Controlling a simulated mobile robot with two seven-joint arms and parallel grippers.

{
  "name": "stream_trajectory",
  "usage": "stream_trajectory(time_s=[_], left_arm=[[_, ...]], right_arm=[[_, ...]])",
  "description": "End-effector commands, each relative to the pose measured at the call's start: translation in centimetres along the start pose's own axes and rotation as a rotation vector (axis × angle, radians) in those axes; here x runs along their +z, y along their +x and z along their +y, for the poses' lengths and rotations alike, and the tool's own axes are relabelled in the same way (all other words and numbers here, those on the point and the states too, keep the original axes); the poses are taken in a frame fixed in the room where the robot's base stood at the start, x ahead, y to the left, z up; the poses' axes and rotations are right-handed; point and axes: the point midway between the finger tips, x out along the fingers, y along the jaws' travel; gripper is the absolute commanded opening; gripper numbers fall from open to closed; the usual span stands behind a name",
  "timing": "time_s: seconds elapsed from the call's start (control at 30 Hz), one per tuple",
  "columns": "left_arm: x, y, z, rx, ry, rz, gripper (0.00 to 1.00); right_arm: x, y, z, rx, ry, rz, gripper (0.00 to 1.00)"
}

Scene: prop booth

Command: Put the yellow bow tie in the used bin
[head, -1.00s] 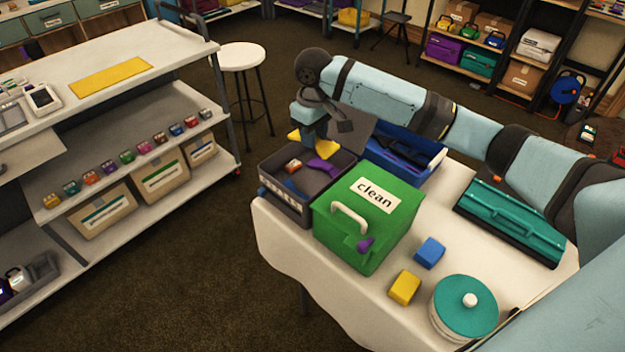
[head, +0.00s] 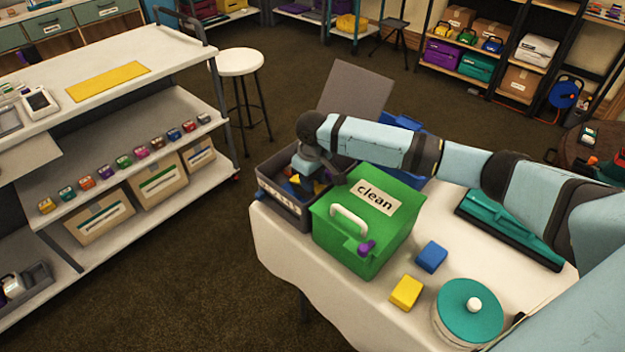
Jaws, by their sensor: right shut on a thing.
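My right gripper (head: 306,176) points down into the open dark grey bin (head: 294,213), shut on the yellow bow tie (head: 319,187). The bow tie is inside the bin's opening, partly hidden by the gripper; I cannot tell whether it touches the contents. The bin has a label on its front, too small and dark to read surely. Its grey lid (head: 355,88) appears raised behind the arm. My left gripper is not in view.
A green box marked "clean" (head: 378,222), lid shut, stands right beside the dark bin. A blue bin (head: 404,121) is behind my right arm.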

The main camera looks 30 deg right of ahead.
Motion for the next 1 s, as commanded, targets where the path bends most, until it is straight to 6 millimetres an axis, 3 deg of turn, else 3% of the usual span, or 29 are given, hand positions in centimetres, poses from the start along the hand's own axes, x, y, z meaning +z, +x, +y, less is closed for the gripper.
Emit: stream_trajectory(time_s=[0.23,0.27,0.37,0.7,0.87,1.0], left_arm=[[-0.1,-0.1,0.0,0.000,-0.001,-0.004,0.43],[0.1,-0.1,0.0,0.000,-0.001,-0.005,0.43],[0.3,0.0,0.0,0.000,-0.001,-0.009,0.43],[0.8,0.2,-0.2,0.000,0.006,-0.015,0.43],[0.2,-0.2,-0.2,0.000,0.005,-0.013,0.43],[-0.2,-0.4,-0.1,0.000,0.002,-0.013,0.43]], right_arm=[[0.0,0.1,0.0,0.000,0.000,0.000,0.07],[0.0,0.2,0.0,0.000,0.000,0.000,0.34],[0.0,0.2,0.0,0.000,0.000,0.000,0.55],[0.0,-0.3,0.0,0.001,0.000,0.001,0.55],[0.0,-2.7,0.0,0.001,0.000,0.003,0.55],[-0.1,-5.9,0.0,0.001,0.001,0.003,0.55]])
